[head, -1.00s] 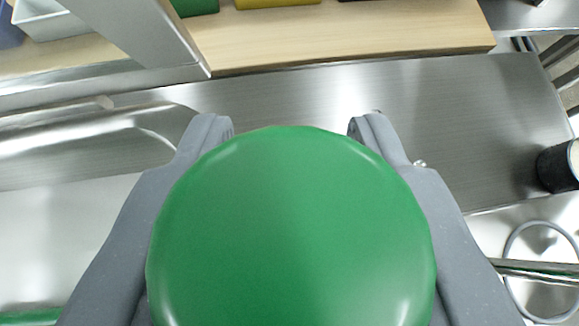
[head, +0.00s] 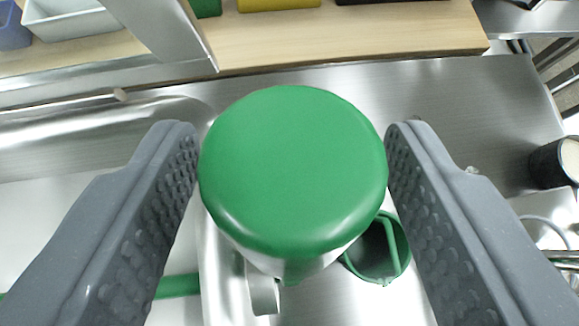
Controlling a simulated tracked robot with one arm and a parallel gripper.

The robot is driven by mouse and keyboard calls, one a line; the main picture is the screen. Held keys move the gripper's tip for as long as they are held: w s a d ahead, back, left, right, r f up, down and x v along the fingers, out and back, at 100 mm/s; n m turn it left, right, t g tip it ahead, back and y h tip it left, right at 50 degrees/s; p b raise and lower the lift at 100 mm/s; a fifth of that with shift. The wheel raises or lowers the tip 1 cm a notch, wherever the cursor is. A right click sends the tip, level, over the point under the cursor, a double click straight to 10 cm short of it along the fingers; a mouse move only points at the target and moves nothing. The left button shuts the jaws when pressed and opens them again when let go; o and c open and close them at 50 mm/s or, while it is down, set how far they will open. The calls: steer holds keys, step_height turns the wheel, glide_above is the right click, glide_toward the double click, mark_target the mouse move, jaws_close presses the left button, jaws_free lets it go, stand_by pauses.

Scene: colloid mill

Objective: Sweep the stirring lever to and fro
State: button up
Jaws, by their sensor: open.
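A large round green cap (head: 292,165) on a pale metal body fills the middle of the view. My gripper (head: 291,140) is open, with one grey finger on each side of the cap. The fingertips look close to its edges, but I cannot tell whether they touch. Below it to the right is a round green cup (head: 381,268) with a green bar inside, partly hidden by the cap. A green bar (head: 178,287) runs in at the lower left, partly behind my left finger. I cannot clearly make out which part is the stirring lever.
A steel counter (head: 440,100) lies behind the cap. A wooden shelf (head: 400,32) at the back holds a white bin (head: 70,20) and a yellow one (head: 275,4). A dark cup (head: 555,163) stands at the right edge. A steel sink edge (head: 100,120) is at left.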

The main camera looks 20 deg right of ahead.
steer(key=b+v, duration=0.2)
steer(key=v, duration=0.9)
steer(key=shift+s, duration=0.25)
steer(key=shift+r, duration=0.1)
steer(key=c, duration=0.6)
steer(key=shift+s+d+m+b, duration=0.25)
steer(key=shift+s+m+b, duration=0.05)
steer(key=shift+m+b, duration=0.3)
jaws_close()
steer(key=s+d+m+t+y+b, duration=0.3)
steer(key=s+m+b, duration=0.4)
steer(key=m, duration=0.6)
steer(key=shift+g+y, duration=0.3)
steer(key=shift+g, duration=0.2)
steer(key=x, duration=0.4)
steer(key=p+x, duration=0.1)
steer(key=x, duration=0.6)
steer(key=shift+w+r+p, duration=0.2)
steer(key=shift+w+p, duration=0.2)
steer(key=shift+x, duration=0.9)
